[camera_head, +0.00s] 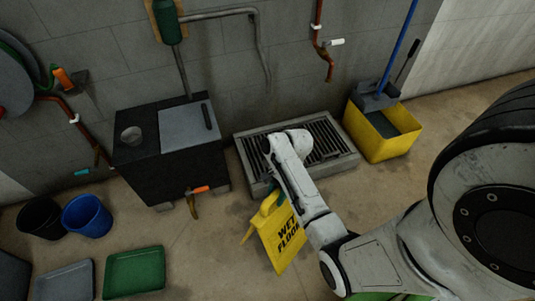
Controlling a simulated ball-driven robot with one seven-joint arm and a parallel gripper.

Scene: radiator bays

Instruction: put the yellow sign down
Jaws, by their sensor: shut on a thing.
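The yellow sign (277,240) is an A-frame reading "WET FLOOR". It hangs or stands in front of the floor grate, below the end of my arm. My gripper (271,192) is at the sign's top edge and shut on it. The fingertips are mostly hidden behind my own white arm. The sign's two panels are slightly spread. I cannot tell whether its lower edge touches the floor.
A metal grate (247,152) lies behind the sign. A black box (180,172) with an orange-handled tap stands left. A yellow mop bucket (375,147) stands right. Blue bucket (87,216), black bucket (40,218) and green tray (134,272) are at left. Floor between tray and sign is clear.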

